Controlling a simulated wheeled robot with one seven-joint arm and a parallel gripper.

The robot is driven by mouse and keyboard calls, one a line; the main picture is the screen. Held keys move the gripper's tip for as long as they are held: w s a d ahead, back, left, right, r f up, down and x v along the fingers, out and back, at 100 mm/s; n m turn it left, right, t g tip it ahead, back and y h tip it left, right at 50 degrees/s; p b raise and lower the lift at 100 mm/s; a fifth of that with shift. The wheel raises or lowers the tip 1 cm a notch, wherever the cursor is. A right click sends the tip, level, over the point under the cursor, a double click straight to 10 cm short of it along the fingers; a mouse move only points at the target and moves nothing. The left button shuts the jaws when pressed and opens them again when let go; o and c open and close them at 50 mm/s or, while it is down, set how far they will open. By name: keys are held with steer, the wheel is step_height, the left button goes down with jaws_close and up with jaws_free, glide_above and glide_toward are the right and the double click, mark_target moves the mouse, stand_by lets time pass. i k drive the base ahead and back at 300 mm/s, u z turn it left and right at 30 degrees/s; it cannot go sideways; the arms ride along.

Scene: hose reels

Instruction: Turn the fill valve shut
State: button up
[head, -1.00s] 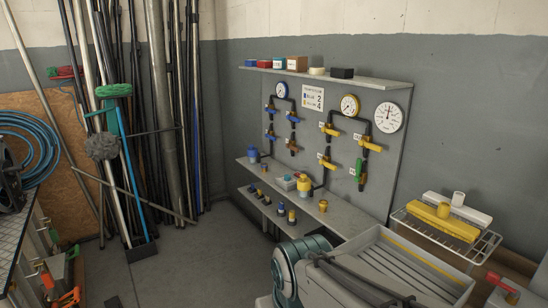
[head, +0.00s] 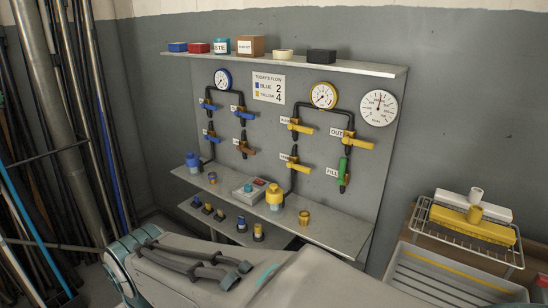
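The fill valve (head: 343,170) has a green lever and sits at the lower right of the grey panel, beside a small white label reading FILL. Its lever stands upright, in line with the short dark pipe it is on. No hand or tool touches it. My arm shows folded across the bottom of the head view, in front of and below the panel. My gripper itself cannot be made out in this view.
Yellow-levered valves (head: 358,144) sit close above and left of the fill valve; blue ones are farther left. A shelf (head: 340,232) with bottles juts out below. A wire rack (head: 470,240) and grey tray stand right. Poles (head: 75,120) lean at left.

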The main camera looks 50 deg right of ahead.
mark_target(342, 162)
steer(key=z, duration=0.7)
steer(key=i, duration=0.95)
steer(key=z, duration=0.85)
steer(key=i, duration=0.2)
steer(key=z, duration=0.3)
